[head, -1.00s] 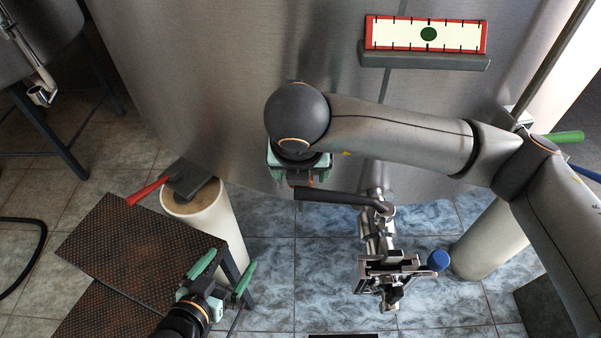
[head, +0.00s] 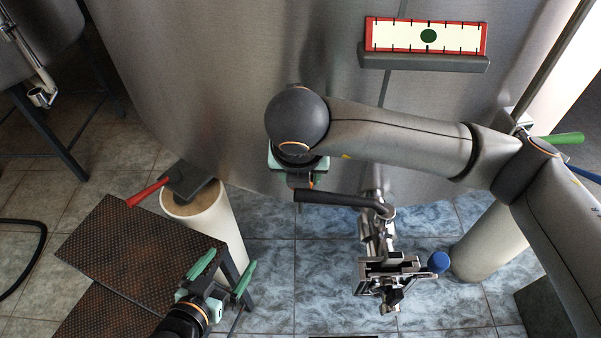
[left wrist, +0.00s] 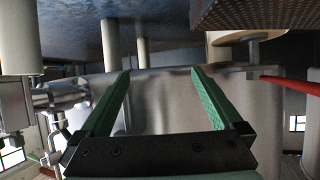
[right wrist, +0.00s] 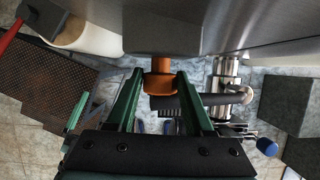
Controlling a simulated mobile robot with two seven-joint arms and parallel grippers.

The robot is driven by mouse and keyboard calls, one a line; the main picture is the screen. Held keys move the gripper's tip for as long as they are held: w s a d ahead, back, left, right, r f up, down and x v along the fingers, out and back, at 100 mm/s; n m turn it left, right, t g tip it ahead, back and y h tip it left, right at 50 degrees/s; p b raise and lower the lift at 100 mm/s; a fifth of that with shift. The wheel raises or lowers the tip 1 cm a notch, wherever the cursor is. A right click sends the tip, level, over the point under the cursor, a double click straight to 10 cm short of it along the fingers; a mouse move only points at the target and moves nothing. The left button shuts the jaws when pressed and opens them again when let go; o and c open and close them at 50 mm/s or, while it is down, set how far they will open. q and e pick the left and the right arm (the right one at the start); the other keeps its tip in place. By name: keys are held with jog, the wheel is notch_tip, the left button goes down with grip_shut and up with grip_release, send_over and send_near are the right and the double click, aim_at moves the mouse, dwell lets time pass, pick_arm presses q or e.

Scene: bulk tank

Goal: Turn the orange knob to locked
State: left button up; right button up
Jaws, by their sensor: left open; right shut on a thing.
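The orange knob (right wrist: 158,83) shows in the right wrist view, below the tank's steel wall. The two green fingers of my right gripper (right wrist: 160,74) are shut on it, one at each side. In the head view my right gripper (head: 299,176) is at the tank's lower edge, mostly hidden under its own arm, and only a sliver of orange shows. I cannot read the knob's position or any locked mark. My left gripper (head: 233,258) is open and empty, low over the floor beside the steps. Its open fingers (left wrist: 160,72) also show in the left wrist view.
A dark lever handle (head: 338,197) on the steel outlet valve (head: 376,240) lies right of the knob, close to my right gripper. Dark steps (head: 120,235) and a red handle (head: 148,193) stand left. Blue floor is clear between.

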grip_shut()
